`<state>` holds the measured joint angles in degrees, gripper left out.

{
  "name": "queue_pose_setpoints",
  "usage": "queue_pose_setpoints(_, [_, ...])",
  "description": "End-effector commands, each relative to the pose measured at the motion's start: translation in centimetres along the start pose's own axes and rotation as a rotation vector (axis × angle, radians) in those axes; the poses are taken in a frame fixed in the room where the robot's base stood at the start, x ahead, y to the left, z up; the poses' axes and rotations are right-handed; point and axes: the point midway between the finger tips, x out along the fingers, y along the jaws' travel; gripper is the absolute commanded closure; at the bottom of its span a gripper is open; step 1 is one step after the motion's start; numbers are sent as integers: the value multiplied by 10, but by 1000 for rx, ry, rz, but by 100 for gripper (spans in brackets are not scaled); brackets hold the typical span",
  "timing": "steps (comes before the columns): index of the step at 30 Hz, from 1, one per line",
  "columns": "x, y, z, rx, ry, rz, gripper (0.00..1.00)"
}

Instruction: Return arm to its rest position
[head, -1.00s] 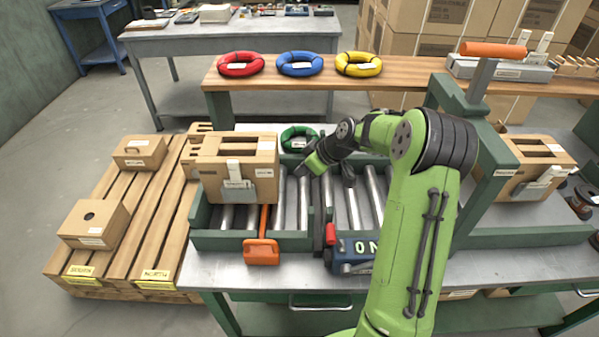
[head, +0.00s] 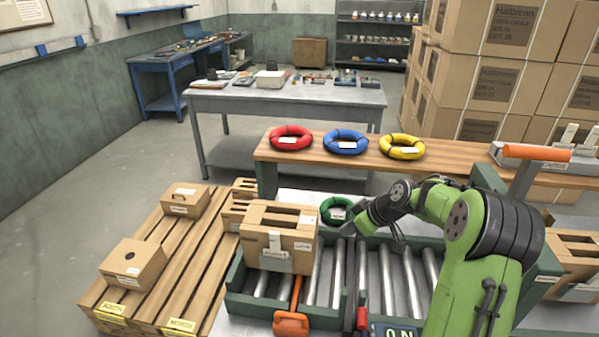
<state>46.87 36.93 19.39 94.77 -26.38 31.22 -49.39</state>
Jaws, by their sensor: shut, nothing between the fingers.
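My green arm (head: 488,255) rises at the right and bends over the roller conveyor. My gripper (head: 346,229) is at the end of the folded arm, above the rollers (head: 385,275), just in front of the green coil (head: 336,209) and to the right of the open-topped cardboard box (head: 278,240). It is small in this view; it looks shut and holds nothing.
Red (head: 291,138), blue (head: 345,141) and yellow (head: 402,146) coils lie on the wooden shelf (head: 465,163) behind the conveyor. An orange-handled tool (head: 291,322) hangs at the conveyor's front. A pallet (head: 150,255) with cartons stands left. Stacked boxes (head: 490,85) fill the back right.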

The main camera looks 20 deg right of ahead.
Motion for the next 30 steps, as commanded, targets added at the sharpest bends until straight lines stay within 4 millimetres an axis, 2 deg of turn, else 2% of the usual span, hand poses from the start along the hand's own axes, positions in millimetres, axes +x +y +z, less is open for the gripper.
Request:
queue_pose_setpoints(2, [-2,-4,-2,-2,-7,1,100])
queue_pose_setpoints(5, [-16,-29,-16,-1,-59,13,100])
queue_pose_setpoints(8, [-46,-78,-32,24,-150,54,100])
queue_pose_setpoints(11, [-81,-129,-35,82,-220,121,100])
queue_pose_setpoints(14, [-117,-177,-27,155,-249,195,100])
queue_pose_setpoints(16, [-141,-209,-15,215,-248,242,100])
queue_pose_setpoints(18, [-163,-237,3,284,-233,282,100])
queue_pose_setpoints(21, [-185,-268,33,382,-197,314,100])
queue_pose_setpoints(25, [-198,-289,62,475,-163,322,100])
queue_pose_setpoints(30, [-200,-294,72,508,-154,322,100])
